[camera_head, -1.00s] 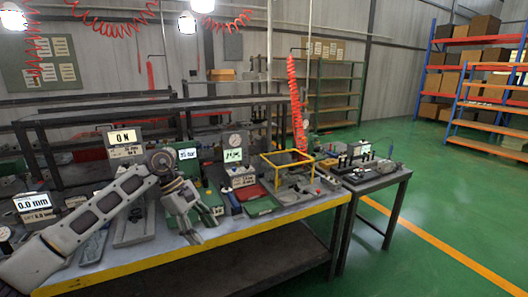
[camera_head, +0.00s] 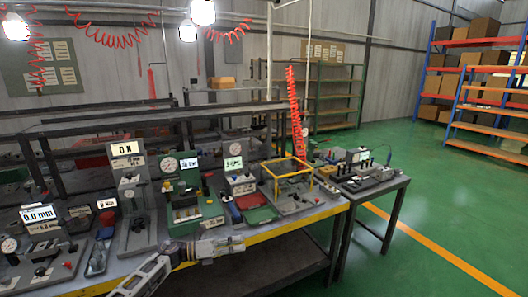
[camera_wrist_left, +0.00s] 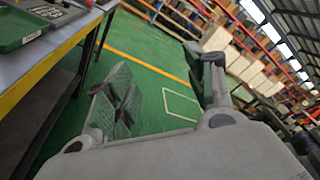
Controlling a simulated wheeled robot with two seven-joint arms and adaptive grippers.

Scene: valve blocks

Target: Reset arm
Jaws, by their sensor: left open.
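My left gripper (camera_head: 222,246) is low at the front edge of the workbench (camera_head: 262,236) in the head view, pointing to the right. In the left wrist view its two fingers (camera_wrist_left: 165,92) stand wide apart with nothing between them. Green floor shows beyond them. The gripper is clear of the objects on the bench. My right gripper is in neither view.
The bench holds a green test block (camera_head: 190,207), a yellow frame (camera_head: 287,172), a red tray (camera_head: 250,201) and several gauges and displays. A smaller table (camera_head: 370,182) stands to the right. The green floor (camera_head: 440,200) is open there.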

